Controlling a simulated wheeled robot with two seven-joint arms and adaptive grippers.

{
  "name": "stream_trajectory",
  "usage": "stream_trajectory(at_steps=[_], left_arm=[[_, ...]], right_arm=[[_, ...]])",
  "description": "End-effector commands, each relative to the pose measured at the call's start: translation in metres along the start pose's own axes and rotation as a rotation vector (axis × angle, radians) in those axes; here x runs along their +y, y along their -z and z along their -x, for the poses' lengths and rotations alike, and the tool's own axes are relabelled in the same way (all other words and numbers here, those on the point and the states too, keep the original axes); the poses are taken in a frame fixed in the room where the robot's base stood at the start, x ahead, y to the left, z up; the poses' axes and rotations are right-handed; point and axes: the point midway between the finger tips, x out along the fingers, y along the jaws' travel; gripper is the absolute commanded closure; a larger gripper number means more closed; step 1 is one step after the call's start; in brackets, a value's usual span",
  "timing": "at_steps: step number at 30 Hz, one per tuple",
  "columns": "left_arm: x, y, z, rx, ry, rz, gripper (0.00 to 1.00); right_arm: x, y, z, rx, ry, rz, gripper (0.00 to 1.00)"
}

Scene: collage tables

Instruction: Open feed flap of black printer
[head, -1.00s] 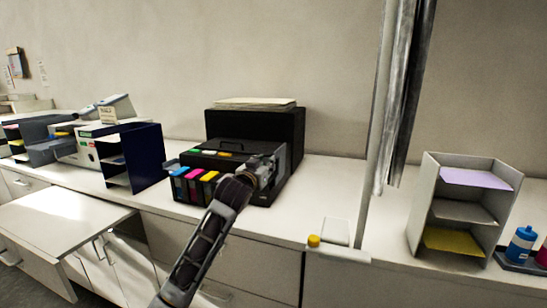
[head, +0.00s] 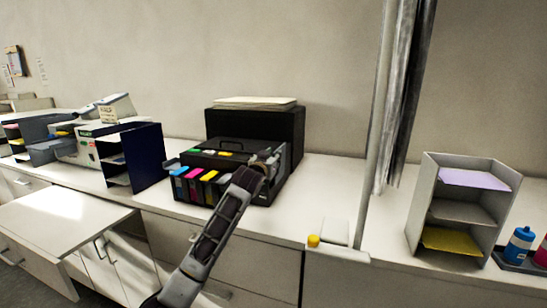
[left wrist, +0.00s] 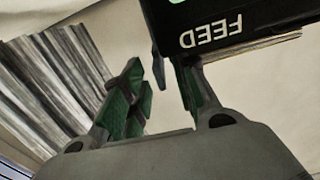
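The black printer (head: 285,128) stands on the counter against the wall, with a lower front part holding several coloured cartridges. My left gripper (head: 272,160) is at the right side of this front part, partly hidden by my own wrist. In the left wrist view a black panel (left wrist: 255,30) carries the word FEED upside down, with a green mark beside it. A thin dark tab (left wrist: 158,65) hangs from the panel's edge between the fingers of my left gripper (left wrist: 160,98). The fingers are apart, with green pads. I cannot tell whether they touch the panel. My right gripper is not in view.
A dark blue shelf unit (head: 143,157) stands left of the printer. A grey pole (head: 374,130) and hanging strips rise to its right. A grey tray rack (head: 461,212) and a blue bottle (head: 520,245) are at the far right. An open drawer (head: 62,220) juts out at left.

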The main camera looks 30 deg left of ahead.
Motion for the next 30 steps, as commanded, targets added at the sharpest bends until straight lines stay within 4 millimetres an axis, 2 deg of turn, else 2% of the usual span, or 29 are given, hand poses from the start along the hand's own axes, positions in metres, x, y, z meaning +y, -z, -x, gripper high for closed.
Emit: stream_trajectory(at_steps=[13,20,30], left_arm=[[0.0001,0.0001,-0.0041,0.0,0.0,0.0,0.71],[0.0001,0.0001,-0.004,0.0,0.0,0.0,1.0],[0.0001,0.0,-0.004,0.0,0.0,0.0,1.0]], right_arm=[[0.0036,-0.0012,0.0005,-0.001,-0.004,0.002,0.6],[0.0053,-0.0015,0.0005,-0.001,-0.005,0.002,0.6],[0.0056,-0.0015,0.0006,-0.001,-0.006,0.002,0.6]])
